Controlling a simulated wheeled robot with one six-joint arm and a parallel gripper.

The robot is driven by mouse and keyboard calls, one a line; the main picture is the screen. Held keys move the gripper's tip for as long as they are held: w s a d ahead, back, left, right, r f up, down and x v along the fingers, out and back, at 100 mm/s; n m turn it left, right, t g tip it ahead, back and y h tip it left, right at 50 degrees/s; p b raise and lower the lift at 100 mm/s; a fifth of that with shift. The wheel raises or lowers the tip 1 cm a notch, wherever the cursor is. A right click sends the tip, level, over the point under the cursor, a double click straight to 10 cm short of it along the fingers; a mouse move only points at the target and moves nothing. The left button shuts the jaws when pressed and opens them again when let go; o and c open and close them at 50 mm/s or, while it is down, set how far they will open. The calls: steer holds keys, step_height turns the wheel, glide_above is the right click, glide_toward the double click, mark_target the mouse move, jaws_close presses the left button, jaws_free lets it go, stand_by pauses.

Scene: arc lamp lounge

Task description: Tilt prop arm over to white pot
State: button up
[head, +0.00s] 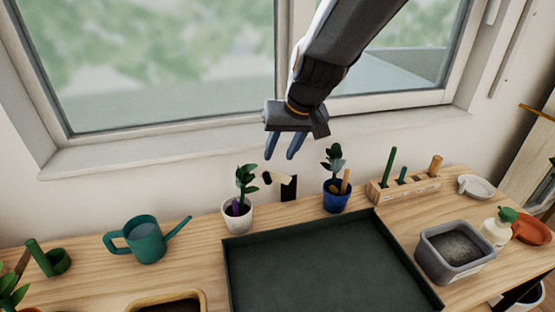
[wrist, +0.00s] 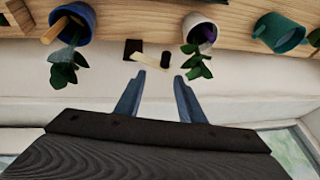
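The prop arm (head: 280,179) is a short cream bar on a dark upright post (head: 289,189), between the white pot (head: 238,217) and the blue pot (head: 337,201). Its dark end points left, toward the white pot's plant. In the wrist view the cream bar (wrist: 148,61) lies just beyond my fingertips, with dark pieces at both ends. The white pot (wrist: 199,29) holds a leafy plant and a purple item. My gripper (head: 280,157) is open and empty, fingers pointing down above the prop arm. Its fingers (wrist: 158,78) appear apart from the bar.
A dark green tray (head: 320,262) fills the front middle of the wooden bench. A teal watering can (head: 146,242) stands left. A wooden tool rack (head: 405,188), grey tub (head: 455,252) and bottle (head: 498,229) stand right. The wall and window sill (head: 200,149) lie close behind.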

steer(key=shift+v, duration=0.95)
steer(key=s+d+f+m+g+h, duration=0.1)
steer(key=s+d+f, duration=0.2)
steer(key=s+d, duration=0.2)
steer(key=s+d+f+m+h, duration=0.1)
steer(key=s+d+f, duration=0.2)
steer(key=d, duration=0.7)
steer(key=s+d+f+m+g+h, duration=0.1)
steer(key=s+d+f, duration=0.2)
steer(key=s+d, duration=0.4)
steer(key=shift+d+f+g, duration=0.3)
steer(key=shift+f, duration=0.1)
